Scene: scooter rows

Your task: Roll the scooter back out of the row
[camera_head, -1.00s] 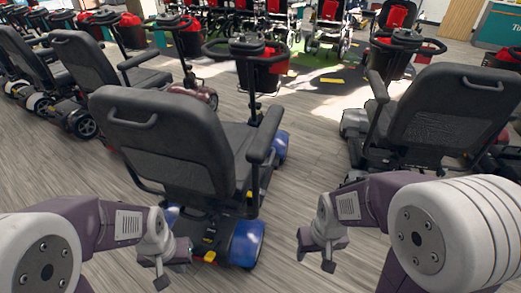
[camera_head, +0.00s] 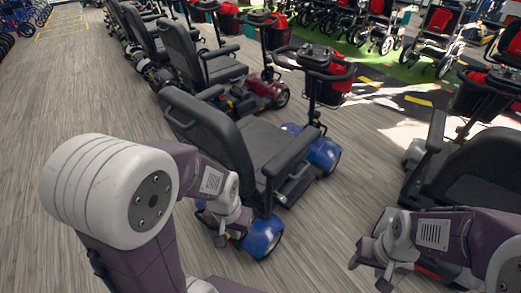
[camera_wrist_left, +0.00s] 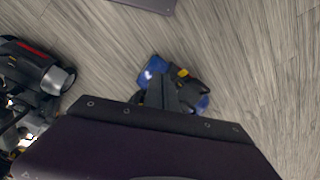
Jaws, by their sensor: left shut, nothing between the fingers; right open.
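The scooter with blue fenders (camera_head: 262,238) stands in the row, its dark seat back (camera_head: 207,128) toward me and its tiller and basket (camera_head: 328,75) on the far side. My left gripper (camera_head: 221,236) is shut and empty, low by the scooter's rear end; whether it touches is unclear. In the left wrist view, blue and yellow parts of a scooter (camera_wrist_left: 152,68) show behind a dark finger-like part. My right gripper (camera_head: 369,272) is open and empty, right of the scooter and in front of the neighbouring scooter.
A scooter with a black seat (camera_head: 480,175) stands close on the right, partly behind my right arm. Another with red fenders (camera_head: 262,88) stands on the left, with more beyond. Wheelchairs (camera_head: 440,40) stand at the back. The wood floor at left (camera_head: 75,90) is clear.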

